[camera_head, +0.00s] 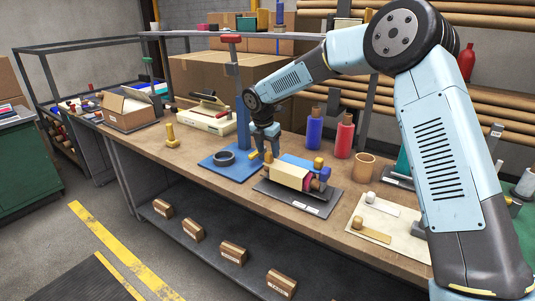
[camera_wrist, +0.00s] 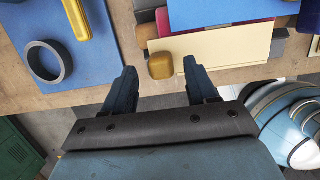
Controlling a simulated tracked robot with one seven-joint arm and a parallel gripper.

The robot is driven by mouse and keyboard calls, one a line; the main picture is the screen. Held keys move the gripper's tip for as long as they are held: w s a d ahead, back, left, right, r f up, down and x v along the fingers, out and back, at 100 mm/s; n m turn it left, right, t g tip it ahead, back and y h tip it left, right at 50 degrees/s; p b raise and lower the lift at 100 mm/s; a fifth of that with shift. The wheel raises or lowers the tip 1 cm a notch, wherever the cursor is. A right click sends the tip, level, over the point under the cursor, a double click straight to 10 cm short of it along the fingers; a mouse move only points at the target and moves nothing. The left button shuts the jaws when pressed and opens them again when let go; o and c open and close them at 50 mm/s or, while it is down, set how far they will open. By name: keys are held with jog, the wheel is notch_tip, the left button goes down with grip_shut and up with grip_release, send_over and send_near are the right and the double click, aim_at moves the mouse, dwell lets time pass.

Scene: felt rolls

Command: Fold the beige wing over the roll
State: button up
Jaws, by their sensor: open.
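The beige wing (camera_head: 289,175) is a flat sheet on the near side of the maroon roll (camera_head: 309,184); how far it covers the roll I cannot tell. All rest on a dark base plate (camera_head: 305,202). My gripper (camera_wrist: 160,84) is open and empty, its fingers spread on either side of the near yellow tab, which appears just ahead of the tips. It also shows in the head view (camera_head: 267,148).
A blue base (camera_head: 228,170) with a dark ring (camera_head: 224,158) stands to the left. Blue and red bottles (camera_head: 345,138) and a tan cup (camera_head: 364,167) stand behind. A cream board (camera_head: 380,225) lies to the right. The bench's front edge is close.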

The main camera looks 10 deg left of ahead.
jog(key=v, duration=1.1)
jog(key=shift+a+r, duration=0.15)
jog(key=shift+r, duration=0.05)
jog(key=shift+c, duration=0.4)
jog(key=shift+s+f, duration=0.1)
jog(key=shift+f, duration=0.15)
jog(key=shift+c, duration=0.8)
jog(key=s+f+h, duration=0.1)
jog(key=f, duration=0.1)
jog(key=s+f+t+h, duration=0.1)
jog(key=f, duration=0.2)
jog(key=s+f+h, duration=0.1)
jog(key=f, duration=0.2)
jog(key=shift+s+a+m+h, duration=0.1)
jog(key=shift+s+m+h, duration=0.2)
jog(key=shift+m+h, duration=0.1)
jog(key=c, duration=0.6)
jog(key=s+f+t+h, duration=0.1)
jog(key=s+f+t, duration=0.1)
jog(key=f, duration=0.1)
jog(key=s+f+t+h, duration=0.1)
jog(key=shift+f+m+h, duration=0.25)
jog(key=shift+m+h, duration=0.05)
grip_shut()
jog(key=n+t+y, duration=0.1)
jog(key=t, duration=1)
send_near(267, 158)
jog(key=x, duration=0.7)
